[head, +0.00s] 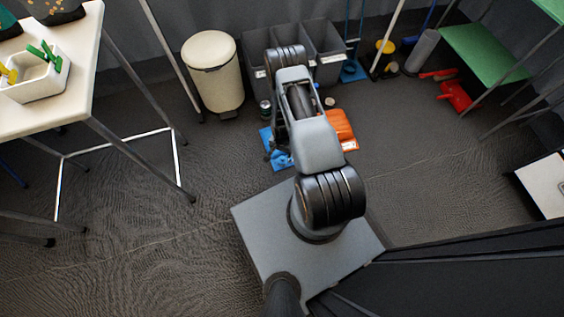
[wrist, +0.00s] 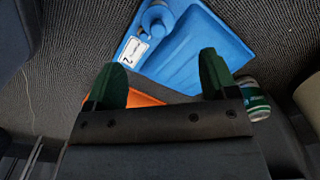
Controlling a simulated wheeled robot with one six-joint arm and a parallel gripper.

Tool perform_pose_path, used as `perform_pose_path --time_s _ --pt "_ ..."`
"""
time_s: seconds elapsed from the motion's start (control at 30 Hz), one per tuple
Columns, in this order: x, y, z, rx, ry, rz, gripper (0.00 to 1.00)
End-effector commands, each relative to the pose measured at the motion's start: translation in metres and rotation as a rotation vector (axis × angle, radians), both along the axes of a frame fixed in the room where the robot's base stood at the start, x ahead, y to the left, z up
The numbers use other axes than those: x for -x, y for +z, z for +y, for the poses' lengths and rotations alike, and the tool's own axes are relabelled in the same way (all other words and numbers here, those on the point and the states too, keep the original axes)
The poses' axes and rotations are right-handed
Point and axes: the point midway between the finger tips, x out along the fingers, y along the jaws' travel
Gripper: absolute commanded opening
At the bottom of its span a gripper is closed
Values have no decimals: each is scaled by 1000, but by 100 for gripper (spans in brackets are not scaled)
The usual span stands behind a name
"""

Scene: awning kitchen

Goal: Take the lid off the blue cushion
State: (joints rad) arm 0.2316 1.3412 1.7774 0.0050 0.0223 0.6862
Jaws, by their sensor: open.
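The blue cushion (wrist: 195,48) lies flat on the floor at the top middle of the wrist view, with a white label marked 2. A round blue piece (wrist: 155,18), which looks like a lid or cap, is at its corner beside the label. In the head view the blue cushion (head: 283,160) shows only in part, beside and below my arm. My gripper (wrist: 163,75) is open and empty. Its two green fingers point toward the cushion, apart from the round piece. The head view mostly hides my gripper behind the arm.
An orange cushion (head: 341,126) lies right of the blue one. A small can (head: 265,107) stands close by; it also shows in the wrist view (wrist: 255,98). Grey bins (head: 325,45) and a cream bin (head: 212,75) stand behind.

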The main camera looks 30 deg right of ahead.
Motion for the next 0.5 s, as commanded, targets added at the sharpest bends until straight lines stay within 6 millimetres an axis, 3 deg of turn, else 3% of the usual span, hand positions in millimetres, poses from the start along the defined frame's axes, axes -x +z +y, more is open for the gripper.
perform_pose_path --time_s 0.1,0.37,0.5 --pt "0 -22 0 0 0 1 79" --pt "0 -36 0 -1 1 1 79" --pt "2 -54 0 -1 0 2 79"
